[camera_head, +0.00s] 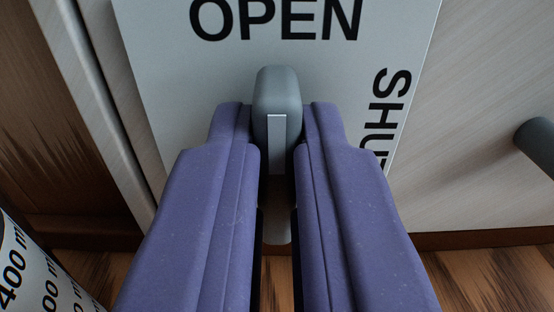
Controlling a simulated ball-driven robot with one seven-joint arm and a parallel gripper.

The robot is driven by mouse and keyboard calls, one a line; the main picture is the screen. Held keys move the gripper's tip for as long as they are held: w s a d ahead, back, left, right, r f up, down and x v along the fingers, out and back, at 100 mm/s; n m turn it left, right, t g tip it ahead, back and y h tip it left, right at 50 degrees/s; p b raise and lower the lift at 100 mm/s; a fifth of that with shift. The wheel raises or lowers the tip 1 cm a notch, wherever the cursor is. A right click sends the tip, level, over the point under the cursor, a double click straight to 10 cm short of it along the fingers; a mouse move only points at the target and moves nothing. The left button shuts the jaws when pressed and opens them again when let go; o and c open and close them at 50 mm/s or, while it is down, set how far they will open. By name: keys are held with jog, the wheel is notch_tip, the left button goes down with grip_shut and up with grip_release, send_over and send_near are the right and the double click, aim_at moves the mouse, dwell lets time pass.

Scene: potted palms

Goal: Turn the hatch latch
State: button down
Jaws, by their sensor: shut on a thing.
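The hatch latch (278,92) is a grey rounded lever with a pale stripe down its front. It points up toward the word OPEN on a light grey label plate (170,90). The word SHUT, partly hidden, runs down the plate's right side. My gripper (277,140), with two purple padded fingers, is shut on the latch, one finger on each side. The fingers hide the lower part of the latch and the lower part of the plate.
The pale hatch panel (470,70) carries a dark grey round bar or knob (537,142) at the right edge. A white cylinder with millilitre markings (35,270) stands at the lower left. Brown wood lies along the left and bottom.

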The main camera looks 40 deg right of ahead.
jog(key=shift+f, duration=0.1)
jog(key=m+b, duration=0.2)
jog(key=m, duration=0.2)
jog(key=shift+s+d+f+m+b, duration=0.1)
jog(key=shift+m+b, duration=0.3)
jog(key=m+b, duration=0.3)
jog(key=m, duration=0.1)
jog(key=shift+f, duration=0.15)
jog(key=m+b, duration=0.2)
jog(key=m, duration=0.1)
jog(key=m+b, duration=0.2)
jog(key=b, duration=0.1)
jog(key=shift+s+d+f+m, duration=0.1)
jog(key=shift+f+m, duration=0.05)
jog(key=shift+m, duration=0.25)
jog(key=shift+m+b, duration=0.8)
jog(key=shift+m, duration=0.9)
jog(key=c, duration=1.2)
grip_release()
jog(key=shift+o, duration=0.2)
